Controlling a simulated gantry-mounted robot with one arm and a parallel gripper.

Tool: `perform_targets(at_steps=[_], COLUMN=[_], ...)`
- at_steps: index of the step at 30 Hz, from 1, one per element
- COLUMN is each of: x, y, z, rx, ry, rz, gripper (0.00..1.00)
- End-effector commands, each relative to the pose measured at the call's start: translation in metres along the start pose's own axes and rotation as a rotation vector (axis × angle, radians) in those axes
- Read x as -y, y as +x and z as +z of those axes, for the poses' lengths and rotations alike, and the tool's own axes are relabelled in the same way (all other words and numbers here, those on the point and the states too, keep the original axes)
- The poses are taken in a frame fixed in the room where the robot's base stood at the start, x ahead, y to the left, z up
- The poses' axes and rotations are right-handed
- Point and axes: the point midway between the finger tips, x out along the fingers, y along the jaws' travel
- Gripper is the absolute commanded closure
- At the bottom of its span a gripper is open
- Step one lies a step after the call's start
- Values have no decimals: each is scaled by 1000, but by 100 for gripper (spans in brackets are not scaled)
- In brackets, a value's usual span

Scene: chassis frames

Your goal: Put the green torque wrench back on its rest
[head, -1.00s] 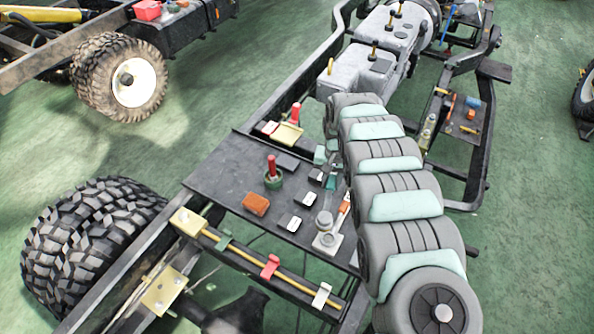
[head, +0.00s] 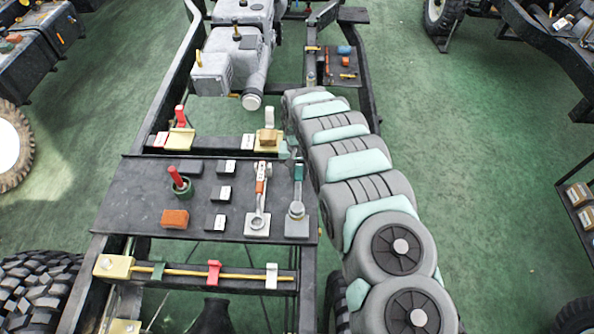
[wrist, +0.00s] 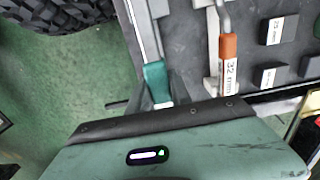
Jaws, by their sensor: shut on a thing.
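The green torque wrench (head: 298,172) has a teal handle and a grey ring head, right of the orange-handled wrench (head: 260,187). Its ring lies over a square grey pad (head: 297,229) at the right edge of the dark plate; I cannot tell whether it touches. My gripper (head: 291,150) is at the far end of the teal handle, shut on it. In the wrist view the teal handle (wrist: 155,82) runs down behind my green gripper housing, which hides the fingertips. The orange handle (wrist: 229,60), labelled 32 mm, is to its right.
The dark plate (head: 140,205) carries several labelled blocks, an orange block (head: 174,218) and a red-handled tool in a green ring (head: 178,180). A yellow holder (head: 268,141) stands close left of my gripper. A rail with coloured clips (head: 213,272) runs along the front.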

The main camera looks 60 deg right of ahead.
Motion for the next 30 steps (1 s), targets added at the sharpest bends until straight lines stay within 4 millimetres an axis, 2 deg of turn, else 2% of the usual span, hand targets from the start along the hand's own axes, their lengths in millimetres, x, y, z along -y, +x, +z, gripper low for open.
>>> perform_targets(at_steps=[6, 18, 30], x=[0, 1, 0], y=[24, 55, 58], z=[-2, -1, -1], rx=[-4, -1, -2], ry=[1, -1, 0], rz=[-2, -1, -1], gripper=[100, 100, 100])
